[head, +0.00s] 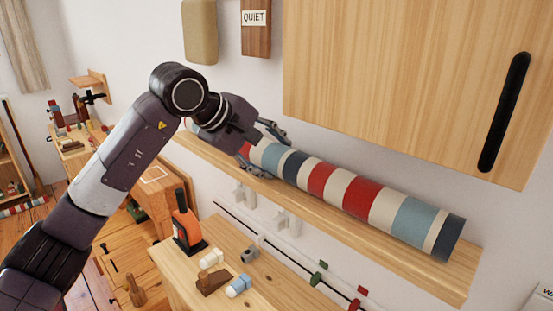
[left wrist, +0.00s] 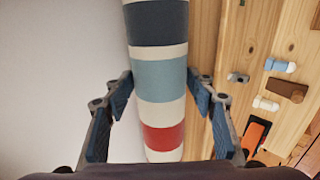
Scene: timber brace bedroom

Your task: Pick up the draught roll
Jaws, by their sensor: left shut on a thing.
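The draught roll (head: 365,197) is a long striped cylinder in red, cream, light blue and dark blue. It lies lengthwise along a wooden wall shelf (head: 440,276), below a wooden cabinet. My left gripper (head: 266,150) is shut on the roll toward its far left part, with one finger on each side. In the left wrist view the roll (left wrist: 159,80) runs upright through the middle, between the blue-padded fingers of my left gripper (left wrist: 159,88). The far end of the roll is partly hidden behind my gripper. My right gripper is not in view.
The wooden cabinet (head: 400,75) with a black handle hangs close above the shelf. A bench (head: 265,270) below carries an orange and black tool (head: 186,225) and several small blocks. A "QUIET" sign (head: 255,18) hangs on the wall.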

